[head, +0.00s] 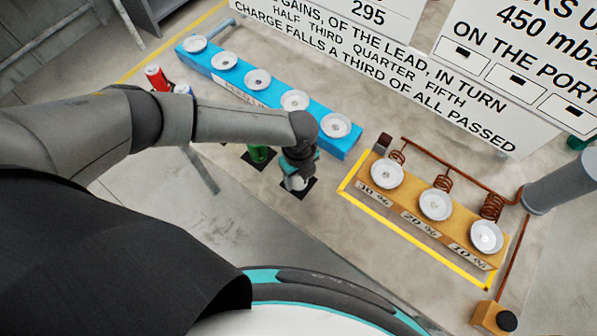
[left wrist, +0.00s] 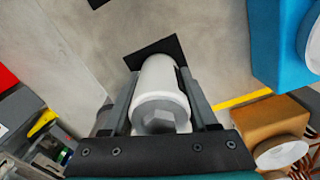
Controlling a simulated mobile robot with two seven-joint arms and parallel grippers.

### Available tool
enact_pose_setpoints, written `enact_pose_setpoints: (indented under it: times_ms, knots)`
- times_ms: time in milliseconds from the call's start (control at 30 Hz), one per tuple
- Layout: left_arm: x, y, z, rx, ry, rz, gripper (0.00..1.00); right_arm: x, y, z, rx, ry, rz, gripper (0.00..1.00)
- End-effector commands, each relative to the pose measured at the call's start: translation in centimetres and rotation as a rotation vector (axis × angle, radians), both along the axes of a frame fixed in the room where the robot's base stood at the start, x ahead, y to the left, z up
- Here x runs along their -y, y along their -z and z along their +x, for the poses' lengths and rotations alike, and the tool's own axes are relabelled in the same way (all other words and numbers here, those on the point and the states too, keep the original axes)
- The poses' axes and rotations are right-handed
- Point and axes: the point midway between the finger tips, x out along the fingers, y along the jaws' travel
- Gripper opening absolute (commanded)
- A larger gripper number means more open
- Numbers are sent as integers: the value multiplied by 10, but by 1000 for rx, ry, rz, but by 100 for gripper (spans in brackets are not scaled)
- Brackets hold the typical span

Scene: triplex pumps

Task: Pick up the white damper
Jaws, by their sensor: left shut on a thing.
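The white damper (head: 295,183) is a short white cylinder at the end of my left arm, over a black square on the table. In the left wrist view the damper (left wrist: 160,88) shows a hexagonal end facing the camera, with one finger on each side. My left gripper (head: 297,170) is shut on it. The damper's far end meets the black square (left wrist: 150,52) in the picture; I cannot tell whether it touches it or is just above. My right gripper is not in view.
A blue block (head: 308,120) with several white discs lies behind the gripper. A wooden block (head: 412,212) with white discs and copper coils is to the right. A green cylinder (head: 259,154) stands close left; a red one (head: 156,78) is farther left. A lettered sign (head: 380,80) is behind.

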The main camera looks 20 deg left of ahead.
Motion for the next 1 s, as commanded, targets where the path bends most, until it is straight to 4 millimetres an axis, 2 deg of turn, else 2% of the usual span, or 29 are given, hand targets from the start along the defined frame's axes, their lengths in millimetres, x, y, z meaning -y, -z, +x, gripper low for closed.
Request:
enact_pose_setpoints:
  times_ms: [33, 233, 733, 867, 1000]
  knots:
    - [0, 0, 0, 1, 0, 1, 21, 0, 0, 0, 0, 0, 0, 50]
    - [-1, 0, 0, 1, -1, 1, 0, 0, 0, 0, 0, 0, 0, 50]
    - [0, -5, 1, 2, -1, -1, 0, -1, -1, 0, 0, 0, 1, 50]
    - [0, -16, 1, 2, 0, -1, 0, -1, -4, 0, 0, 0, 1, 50]
    - [0, -39, 2, 5, 1, -2, 0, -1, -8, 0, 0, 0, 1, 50]
